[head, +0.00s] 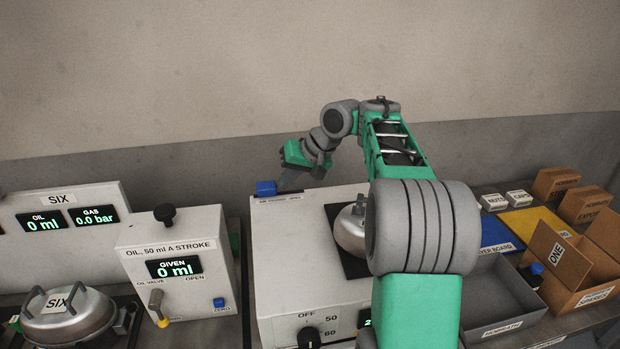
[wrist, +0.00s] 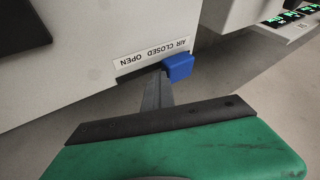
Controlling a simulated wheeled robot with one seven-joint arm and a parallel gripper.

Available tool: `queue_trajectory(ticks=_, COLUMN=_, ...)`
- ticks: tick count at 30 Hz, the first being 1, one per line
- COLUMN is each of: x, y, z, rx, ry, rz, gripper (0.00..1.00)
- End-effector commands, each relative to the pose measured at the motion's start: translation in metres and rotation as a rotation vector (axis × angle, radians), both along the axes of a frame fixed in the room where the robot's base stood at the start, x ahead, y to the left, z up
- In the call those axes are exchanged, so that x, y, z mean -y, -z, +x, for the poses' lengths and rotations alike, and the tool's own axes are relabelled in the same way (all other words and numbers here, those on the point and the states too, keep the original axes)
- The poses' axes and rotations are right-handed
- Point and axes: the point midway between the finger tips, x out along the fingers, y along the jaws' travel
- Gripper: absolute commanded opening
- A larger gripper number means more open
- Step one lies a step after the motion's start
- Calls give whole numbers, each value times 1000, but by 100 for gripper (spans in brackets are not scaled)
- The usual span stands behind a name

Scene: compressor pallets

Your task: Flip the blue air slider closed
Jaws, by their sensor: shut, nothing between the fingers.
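The blue air slider (head: 266,188) is a small block at the top left edge of the white machine box. In the wrist view the slider (wrist: 178,68) sits at the right end of an upside-down label (wrist: 152,53) reading AIR CLOSED OPEN, nearer AIR and CLOSED than OPEN. My gripper (head: 284,187) is shut and empty, its fingertips right beside the slider. In the wrist view the fingertips (wrist: 163,76) lie against or just short of the slider's left side; I cannot tell whether they touch.
The white box (head: 278,240) carries a round metal vessel (head: 350,232), partly hidden by my arm. An oil dispenser (head: 180,245) stands to the left with a gap between. Trays and cardboard boxes (head: 558,262) stand at the right. A wall rises behind.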

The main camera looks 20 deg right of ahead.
Motion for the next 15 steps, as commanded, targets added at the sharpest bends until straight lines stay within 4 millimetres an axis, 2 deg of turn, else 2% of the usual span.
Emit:
queue_trajectory(ticks=9, x=0, y=-2, z=0, rx=0, ry=-7, rz=1, gripper=0)
queue_trajectory(ticks=11, x=5, y=-3, z=-1, rx=-1, ry=-7, rz=1, gripper=0)
queue_trajectory(ticks=15, x=29, y=-7, z=-4, rx=-4, ry=-6, rz=3, gripper=0)
